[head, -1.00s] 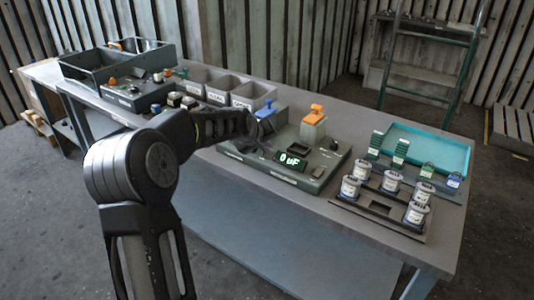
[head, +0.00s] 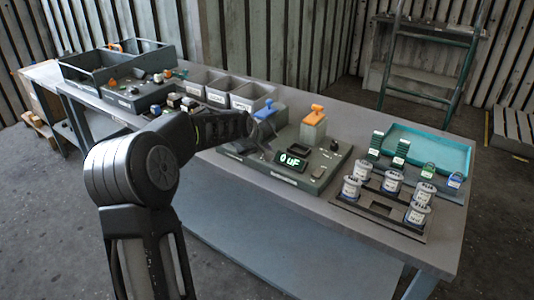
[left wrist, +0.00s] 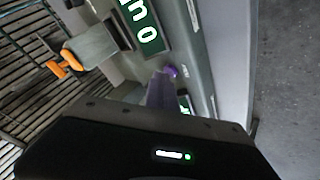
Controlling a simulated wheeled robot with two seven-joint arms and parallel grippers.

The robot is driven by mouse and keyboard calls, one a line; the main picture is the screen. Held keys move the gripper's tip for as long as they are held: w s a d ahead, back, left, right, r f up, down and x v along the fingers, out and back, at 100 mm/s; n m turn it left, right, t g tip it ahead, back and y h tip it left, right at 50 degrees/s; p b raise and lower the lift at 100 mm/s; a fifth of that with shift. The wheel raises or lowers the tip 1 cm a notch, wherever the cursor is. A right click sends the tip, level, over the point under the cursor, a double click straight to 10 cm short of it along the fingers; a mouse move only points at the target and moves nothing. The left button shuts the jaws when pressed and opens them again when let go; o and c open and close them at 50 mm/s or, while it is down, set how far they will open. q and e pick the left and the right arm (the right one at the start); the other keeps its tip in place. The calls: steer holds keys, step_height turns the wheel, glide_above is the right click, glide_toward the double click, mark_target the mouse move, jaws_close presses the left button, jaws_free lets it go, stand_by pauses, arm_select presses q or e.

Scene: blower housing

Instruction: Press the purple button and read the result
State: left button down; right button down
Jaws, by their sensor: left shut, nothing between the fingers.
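The grey-green test device (head: 313,181) stands on the bench. Its lit display (head: 291,161) reads "0 uF"; part of the display (left wrist: 147,35) shows sideways in the left wrist view. The purple button (left wrist: 171,71) is on the device's panel in the left wrist view; in the head view I cannot make it out. My left gripper (head: 267,152) is shut and empty over the device's left part. In the left wrist view its fingertips (left wrist: 165,84) are right by the button; I cannot tell if they touch it. My right gripper is not in view.
An orange-handled block (head: 314,123) and a blue-handled part (head: 265,111) stand on the device. A rack of cylindrical parts (head: 380,211) is to the right, with a teal tray (head: 440,150) behind. Grey bins (head: 250,95) and a dark crate (head: 115,72) are left.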

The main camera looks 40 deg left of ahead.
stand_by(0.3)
arm_select(q)
steer(key=shift+r+p, duration=0.5)
steer(key=shift+r, duration=0.3)
steer(key=shift+r+p, duration=1.55)
steer(key=shift+r, duration=1)
